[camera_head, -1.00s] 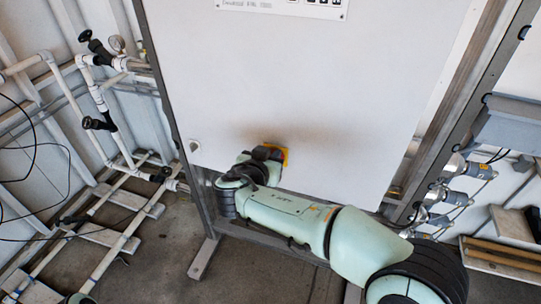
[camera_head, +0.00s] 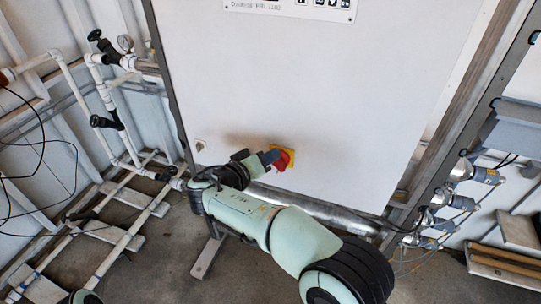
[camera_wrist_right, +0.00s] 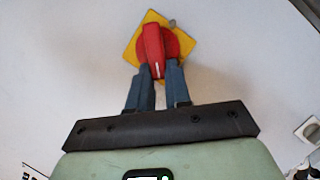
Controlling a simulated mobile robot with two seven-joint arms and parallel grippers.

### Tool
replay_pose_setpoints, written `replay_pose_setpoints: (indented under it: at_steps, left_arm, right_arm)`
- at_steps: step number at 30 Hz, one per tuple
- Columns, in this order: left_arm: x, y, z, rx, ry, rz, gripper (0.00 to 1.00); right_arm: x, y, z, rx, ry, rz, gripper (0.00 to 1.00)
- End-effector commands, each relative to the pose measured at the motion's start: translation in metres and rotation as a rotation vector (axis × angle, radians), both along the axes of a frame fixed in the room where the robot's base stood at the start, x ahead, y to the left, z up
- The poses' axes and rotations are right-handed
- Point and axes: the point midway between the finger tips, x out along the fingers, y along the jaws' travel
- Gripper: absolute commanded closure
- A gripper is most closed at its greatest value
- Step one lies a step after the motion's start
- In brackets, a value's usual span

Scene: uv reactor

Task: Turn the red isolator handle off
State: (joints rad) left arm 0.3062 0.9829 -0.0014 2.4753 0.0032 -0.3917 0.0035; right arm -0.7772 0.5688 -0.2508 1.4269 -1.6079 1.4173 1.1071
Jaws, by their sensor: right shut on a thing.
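The red isolator handle (camera_head: 282,160) sits on a yellow plate on the lower part of the white cabinet front. In the right wrist view the red handle (camera_wrist_right: 154,48) shows close up on its tilted yellow plate (camera_wrist_right: 131,49), with its white mark at the lower end. My right gripper (camera_head: 272,156) reaches it from the left in the head view. In the wrist view its two blue-grey fingers (camera_wrist_right: 158,72) stand on either side of the handle's lower end and are shut on it. My left gripper is not in view.
The white cabinet (camera_head: 300,80) stands in a grey metal frame (camera_head: 455,110). White pipes with black valves (camera_head: 105,122) run along the left wall. Grey cylindrical fittings (camera_head: 440,198) are at the right. A small round fitting (camera_head: 200,145) is on the cabinet's lower left.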

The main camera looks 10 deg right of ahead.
Motion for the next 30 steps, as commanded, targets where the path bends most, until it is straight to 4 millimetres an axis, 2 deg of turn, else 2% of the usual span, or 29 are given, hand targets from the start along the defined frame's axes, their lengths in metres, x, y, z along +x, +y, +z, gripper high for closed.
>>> replay_pose_setpoints:
  at_steps: [18, 30]
  left_arm:
    - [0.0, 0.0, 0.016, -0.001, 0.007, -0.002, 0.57]
    - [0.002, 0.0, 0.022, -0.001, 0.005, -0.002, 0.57]
  right_arm:
    - [0.005, 0.009, -0.015, -0.47, 0.315, 0.002, 1.0]
    - [0.006, 0.009, -0.022, -0.644, 0.432, 0.001, 1.0]
